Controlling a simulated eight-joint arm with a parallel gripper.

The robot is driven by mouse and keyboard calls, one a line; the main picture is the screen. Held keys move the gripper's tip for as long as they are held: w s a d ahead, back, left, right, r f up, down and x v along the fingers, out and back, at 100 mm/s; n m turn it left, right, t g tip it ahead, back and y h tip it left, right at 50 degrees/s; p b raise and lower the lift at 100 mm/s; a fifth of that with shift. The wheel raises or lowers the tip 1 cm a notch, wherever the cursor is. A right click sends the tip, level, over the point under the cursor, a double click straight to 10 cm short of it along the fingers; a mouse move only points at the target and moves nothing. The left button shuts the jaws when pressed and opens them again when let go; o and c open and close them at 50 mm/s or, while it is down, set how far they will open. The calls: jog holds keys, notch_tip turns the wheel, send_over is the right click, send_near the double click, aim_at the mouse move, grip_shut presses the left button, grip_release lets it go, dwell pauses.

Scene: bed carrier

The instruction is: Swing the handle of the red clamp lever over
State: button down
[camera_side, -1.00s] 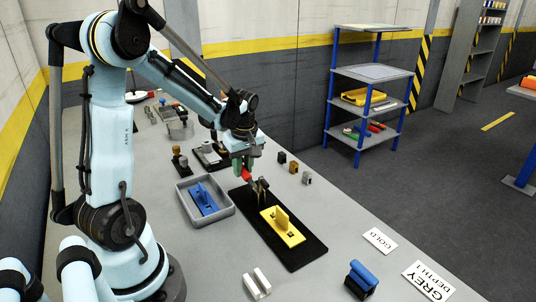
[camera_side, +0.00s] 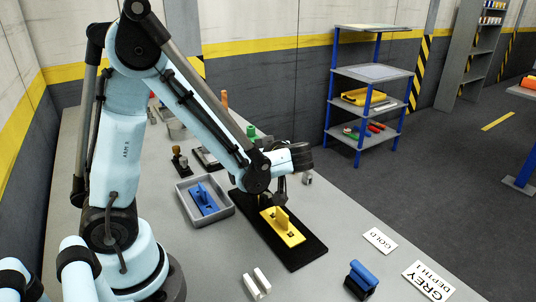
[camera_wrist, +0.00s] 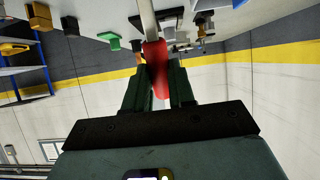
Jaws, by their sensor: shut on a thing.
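In the wrist view the red handle (camera_wrist: 158,70) of the clamp lever lies between the two green fingers of my gripper (camera_wrist: 159,82), which is shut on it. A light metal rod (camera_wrist: 148,18) runs from the handle to the top edge of that view. In the side view my arm's end is above the far part of the black base plate (camera_side: 293,257). There my arm hides the red handle and most of the clamp. A yellow part with an upright fin (camera_side: 283,230) lies on the black plate.
A grey tray (camera_side: 184,191) holding a blue part (camera_side: 204,199) stands left of the plate. A white block (camera_side: 256,284) and a blue-topped block (camera_side: 361,277) stand near the front. White label cards (camera_side: 380,240) lie at the right. A blue-framed shelf (camera_side: 372,75) stands behind.

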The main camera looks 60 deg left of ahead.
jog(key=shift+d+r+y, duration=0.2)
jog(key=shift+d+y, duration=1.3)
jog(key=shift+y, duration=0.4)
jog(key=c, duration=0.9)
grip_release()
jog(key=shift+c, duration=0.2)
jog(key=shift+d, duration=0.1)
